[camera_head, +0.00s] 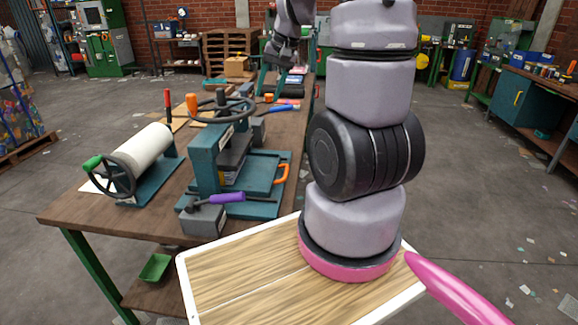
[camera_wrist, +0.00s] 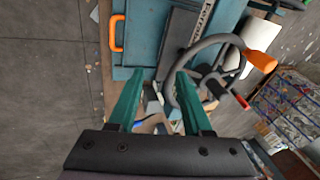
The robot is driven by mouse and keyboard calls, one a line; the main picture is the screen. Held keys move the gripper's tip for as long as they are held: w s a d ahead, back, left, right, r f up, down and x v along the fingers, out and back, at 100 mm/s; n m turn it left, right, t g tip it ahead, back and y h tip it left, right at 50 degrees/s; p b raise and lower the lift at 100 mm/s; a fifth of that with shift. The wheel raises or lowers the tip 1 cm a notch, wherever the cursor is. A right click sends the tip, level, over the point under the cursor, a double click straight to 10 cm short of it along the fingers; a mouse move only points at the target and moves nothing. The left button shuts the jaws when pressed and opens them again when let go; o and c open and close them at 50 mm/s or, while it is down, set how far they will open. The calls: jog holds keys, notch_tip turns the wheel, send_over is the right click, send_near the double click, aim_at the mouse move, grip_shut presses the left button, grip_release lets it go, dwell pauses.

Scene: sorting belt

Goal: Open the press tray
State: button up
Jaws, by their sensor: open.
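The teal press (camera_head: 207,150) stands on the wooden workbench in the head view, with a black handwheel (camera_head: 222,108) on top. Its flat teal tray (camera_head: 262,178) lies low in the press, with an orange loop handle (camera_head: 282,173) at its right side. How far the tray sits in or out is hard to tell. In the wrist view the orange handle (camera_wrist: 116,33) is up and left of my gripper (camera_wrist: 159,73). The handwheel (camera_wrist: 186,88) overlaps the right finger. My gripper is open and empty, its green fingers apart; the handle is outside them.
Left of the press is a white roller (camera_head: 148,147) with a crank wheel. A grey block (camera_head: 203,220) and a purple-handled tool (camera_head: 226,198) lie in front of the press. Several tools lie farther back on the bench. The floor right of the bench is open.

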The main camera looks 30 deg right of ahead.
jog(key=w+d+f+g, duration=0.15)
jog(key=d+f, duration=0.25)
jog(key=f, duration=0.4)
jog(key=m, duration=0.1)
send_near(287, 169)
jog(key=shift+g+h, duration=0.3)
jog(key=shift+g, duration=0.05)
jog(key=f, duration=0.2)
jog(key=a+f, duration=0.1)
jog(key=f, duration=0.2)
jog(key=w+a+f, duration=0.1)
jog(key=f, duration=0.1)
jog(key=shift+w+f, duration=0.1)
jog(key=shift+f, duration=0.3)
grip_shut()
